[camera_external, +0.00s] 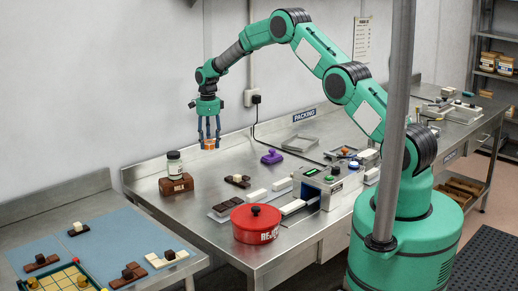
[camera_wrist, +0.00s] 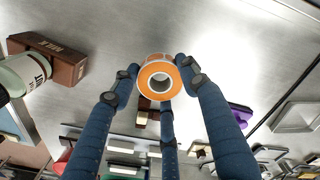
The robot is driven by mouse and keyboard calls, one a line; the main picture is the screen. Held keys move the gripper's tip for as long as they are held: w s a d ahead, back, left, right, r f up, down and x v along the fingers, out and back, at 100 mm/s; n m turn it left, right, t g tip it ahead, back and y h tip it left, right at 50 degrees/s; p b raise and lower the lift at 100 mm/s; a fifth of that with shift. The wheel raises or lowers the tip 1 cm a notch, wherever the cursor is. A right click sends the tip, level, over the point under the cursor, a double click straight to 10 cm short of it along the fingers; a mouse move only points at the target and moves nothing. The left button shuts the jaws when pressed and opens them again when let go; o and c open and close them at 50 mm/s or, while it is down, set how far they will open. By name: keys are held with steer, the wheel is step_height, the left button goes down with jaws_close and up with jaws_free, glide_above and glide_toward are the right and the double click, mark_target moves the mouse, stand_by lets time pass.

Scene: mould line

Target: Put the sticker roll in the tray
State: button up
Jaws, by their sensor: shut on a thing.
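The orange sticker roll (camera_external: 209,145) is in my gripper (camera_external: 209,138), held in the air above the steel bench. In the wrist view the roll (camera_wrist: 160,78) has an orange face and a white core, and my blue fingers (camera_wrist: 162,80) close around it. The grey shallow tray (camera_external: 299,144) lies on the bench to the right of my gripper, towards the wall, and looks empty. It also shows at the right of the wrist view (camera_wrist: 297,117). The roll is well apart from the tray.
A jar (camera_external: 174,164) stands on the brown MILK box (camera_external: 177,185) at the left. A purple object (camera_external: 271,157) lies between my gripper and the tray. The red REJECT pot (camera_external: 256,224) stands in front, beside a grey machine (camera_external: 328,186). A black cable runs near the tray.

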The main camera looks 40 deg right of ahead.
steer(key=shift+m, duration=0.4)
steer(key=s+d+f, duration=0.1)
steer(key=s+d, duration=0.6)
steer(key=d, duration=0.6)
steer(key=s+d+f+b, duration=0.1)
steer(key=s+d+f, duration=0.1)
steer(key=s+d, duration=0.5)
steer(key=s+d+f+b, duration=0.1)
steer(key=s+d, duration=0.7)
steer(key=d, duration=1.1)
steer(key=shift+f, duration=0.15)
steer(key=shift+w, duration=0.1)
glide_toward(300, 143)
steer(key=shift+s+a+f, duration=0.25)
steer(key=shift+a+f, duration=0.45)
steer(key=shift+a, duration=0.25)
steer(key=shift+s+a+f, duration=0.2)
steer(key=shift+a+f, duration=0.45)
steer(key=shift+a, duration=0.3)
steer(key=shift+f, duration=1.8)
steer(key=shift+f, duration=0.15)
